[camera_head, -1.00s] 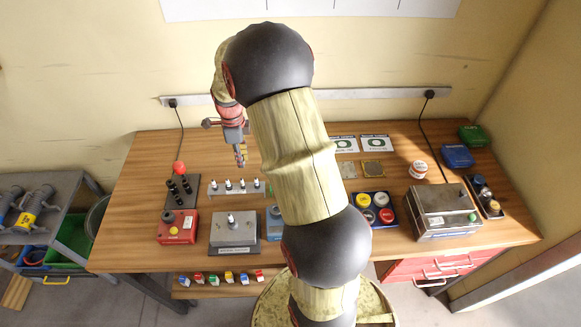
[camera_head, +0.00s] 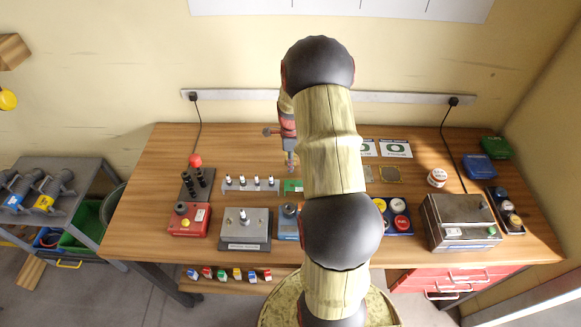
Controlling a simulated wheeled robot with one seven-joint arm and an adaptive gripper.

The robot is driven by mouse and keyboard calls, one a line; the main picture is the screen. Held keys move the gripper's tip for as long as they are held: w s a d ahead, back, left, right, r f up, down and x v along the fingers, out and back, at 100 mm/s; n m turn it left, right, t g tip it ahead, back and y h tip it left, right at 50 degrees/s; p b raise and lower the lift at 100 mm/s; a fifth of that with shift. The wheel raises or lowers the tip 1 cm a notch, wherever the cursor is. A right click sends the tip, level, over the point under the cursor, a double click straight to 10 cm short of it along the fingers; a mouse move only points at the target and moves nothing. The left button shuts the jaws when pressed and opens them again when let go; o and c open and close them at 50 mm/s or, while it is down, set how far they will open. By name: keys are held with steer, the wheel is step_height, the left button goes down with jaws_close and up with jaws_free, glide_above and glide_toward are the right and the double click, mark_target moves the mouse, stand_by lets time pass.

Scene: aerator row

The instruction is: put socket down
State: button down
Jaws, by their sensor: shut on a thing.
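My gripper (camera_head: 290,158) points down over the back middle of the bench, just above and behind a small green block (camera_head: 293,186). It is shut on the socket, which is too small and too covered by the fingers to make out clearly. My arm covers the bench to the right of the gripper. Several black upright cylinders, perhaps sockets, stand on a dark plate (camera_head: 190,200) at the left. A pale rail (camera_head: 249,188) with several small upright fittings lies to the left of the gripper.
A red box (camera_head: 188,220) with a button, a grey block (camera_head: 243,232) with a fitting and a blue block (camera_head: 287,222) stand along the front. A tray of coloured caps (camera_head: 399,217) and a metal box (camera_head: 460,222) stand right. The back left bench is clear.

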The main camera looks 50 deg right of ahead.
steer(key=shift+f, duration=0.85)
steer(key=shift+r, duration=0.1)
steer(key=c, duration=1.7)
jaws_free()
